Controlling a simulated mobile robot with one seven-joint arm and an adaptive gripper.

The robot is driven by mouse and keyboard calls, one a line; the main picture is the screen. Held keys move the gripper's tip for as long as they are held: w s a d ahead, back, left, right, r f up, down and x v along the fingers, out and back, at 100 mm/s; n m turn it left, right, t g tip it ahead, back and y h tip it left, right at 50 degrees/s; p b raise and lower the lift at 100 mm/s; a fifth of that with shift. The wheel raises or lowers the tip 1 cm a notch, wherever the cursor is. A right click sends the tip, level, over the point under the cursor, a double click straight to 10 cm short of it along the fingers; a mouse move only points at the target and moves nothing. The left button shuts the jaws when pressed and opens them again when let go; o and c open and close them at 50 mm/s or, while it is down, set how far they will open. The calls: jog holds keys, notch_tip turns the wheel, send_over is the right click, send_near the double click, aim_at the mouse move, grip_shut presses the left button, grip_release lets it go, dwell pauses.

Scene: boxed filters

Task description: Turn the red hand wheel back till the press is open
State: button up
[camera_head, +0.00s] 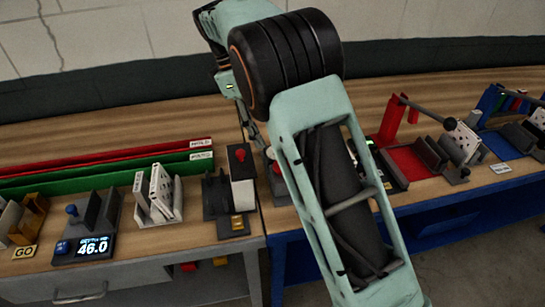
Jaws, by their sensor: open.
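My pale green arm crosses the middle of the view and covers part of the two benches. My gripper does not show; it is hidden or outside the picture. I cannot make out a red hand wheel. Small reddish and grey parts (275,170) show just left of my arm, too covered to tell what they are. Whether the press is open or closed cannot be seen.
The right bench has a red lever device (390,125) and a blue fixture (490,100).

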jog(key=x, duration=1.1)
jog(key=shift+d+r+p, duration=0.1)
jog(key=shift+p, duration=0.25)
jog(key=c, duration=1.1)
